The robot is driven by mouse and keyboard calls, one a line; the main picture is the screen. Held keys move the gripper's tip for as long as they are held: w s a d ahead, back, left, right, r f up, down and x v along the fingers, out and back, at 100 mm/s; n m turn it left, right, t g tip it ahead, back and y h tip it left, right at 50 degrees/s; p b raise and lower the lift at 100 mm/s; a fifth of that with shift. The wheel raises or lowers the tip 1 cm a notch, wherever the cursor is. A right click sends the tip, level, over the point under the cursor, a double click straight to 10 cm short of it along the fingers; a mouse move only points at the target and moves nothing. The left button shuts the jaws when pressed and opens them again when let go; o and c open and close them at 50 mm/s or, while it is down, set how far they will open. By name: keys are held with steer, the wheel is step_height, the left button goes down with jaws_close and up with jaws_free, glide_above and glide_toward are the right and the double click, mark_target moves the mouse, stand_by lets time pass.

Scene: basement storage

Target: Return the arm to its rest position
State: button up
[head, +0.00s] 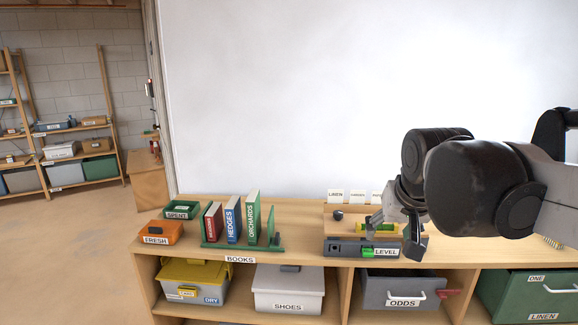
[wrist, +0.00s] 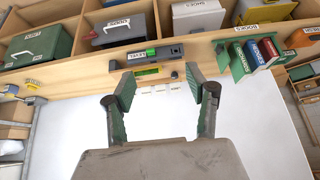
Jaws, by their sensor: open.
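My gripper (head: 395,225) is over the right part of the wooden shelf top in the head view, its fingers pointing down. In the wrist view my gripper (wrist: 163,92) has its two green-padded fingers spread wide with nothing between them. A grey block labelled LEVEL (head: 347,249) with a green piece (head: 368,253) on it lies just below the fingers in the head view. A yellow-green vial (head: 374,228) sits behind it, partly hidden by the fingers. My arm covers the right side of the head view.
Books (head: 232,219) stand in a green rack, beside an orange FRESH box (head: 160,232) and a green SPENT box (head: 183,209). Below are a SHOES box (head: 288,290), an ODDS box (head: 390,285) and a green LINEN box (head: 530,297). The wall behind is bare.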

steer(key=s+f, duration=0.5)
steer(key=s, duration=0.3)
steer(key=s+f, duration=0.5)
steer(key=s, duration=0.3)
steer(key=shift+n+t, duration=0.4)
